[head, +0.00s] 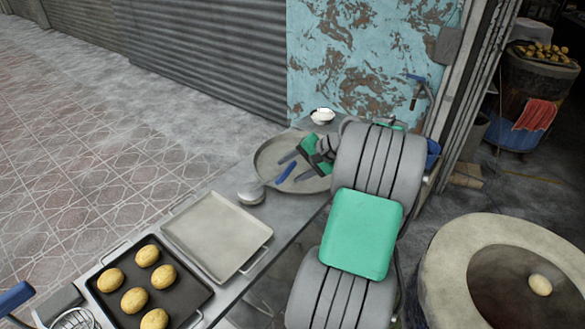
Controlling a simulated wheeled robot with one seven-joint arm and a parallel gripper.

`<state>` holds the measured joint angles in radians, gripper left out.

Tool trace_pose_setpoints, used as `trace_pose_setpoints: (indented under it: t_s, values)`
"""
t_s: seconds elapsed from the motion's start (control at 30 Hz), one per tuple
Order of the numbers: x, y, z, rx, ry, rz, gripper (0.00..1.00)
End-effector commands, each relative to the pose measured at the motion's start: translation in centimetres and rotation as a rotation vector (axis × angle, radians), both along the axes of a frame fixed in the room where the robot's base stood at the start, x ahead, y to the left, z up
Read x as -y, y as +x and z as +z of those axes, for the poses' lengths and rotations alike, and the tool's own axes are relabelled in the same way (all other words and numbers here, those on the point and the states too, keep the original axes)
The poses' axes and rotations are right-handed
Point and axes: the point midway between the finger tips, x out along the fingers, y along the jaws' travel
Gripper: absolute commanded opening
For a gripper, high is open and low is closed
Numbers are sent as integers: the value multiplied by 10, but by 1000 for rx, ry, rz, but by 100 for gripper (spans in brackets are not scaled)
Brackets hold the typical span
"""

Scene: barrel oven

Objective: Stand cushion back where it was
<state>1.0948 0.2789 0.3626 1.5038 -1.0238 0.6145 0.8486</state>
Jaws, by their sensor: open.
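My gripper (289,166) is open over the wide round tray (263,153) at the table's far end. A blue strip (286,171) shows between its two grey fingers; I cannot tell whether the fingers touch it. A pale grey rounded object (251,193) sits on the table by the tray's near edge. It may be the cushion, but its small size leaves this unsure. No other cushion is clear. My arm hides the tray's right side and part of the table.
A metal tray (217,232) and a dark tray with several buns (203,293) fill the near table (290,228). A white bowl (322,116) is at the far end. The round oven (445,265), with one bun inside (540,285), stands at right. Paved floor at left is clear.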

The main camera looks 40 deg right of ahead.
Motion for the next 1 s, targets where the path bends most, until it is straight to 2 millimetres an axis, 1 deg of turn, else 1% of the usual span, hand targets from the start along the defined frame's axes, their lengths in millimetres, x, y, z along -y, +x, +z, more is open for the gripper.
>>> trace_pose_setpoints:
  t_s: [0.03,0.1,1.0]
  values:
    - [1,-2,5,0,0,-1,55]
    - [3,-5,9,0,-1,-1,55]
    - [17,-38,46,0,1,-1,55]
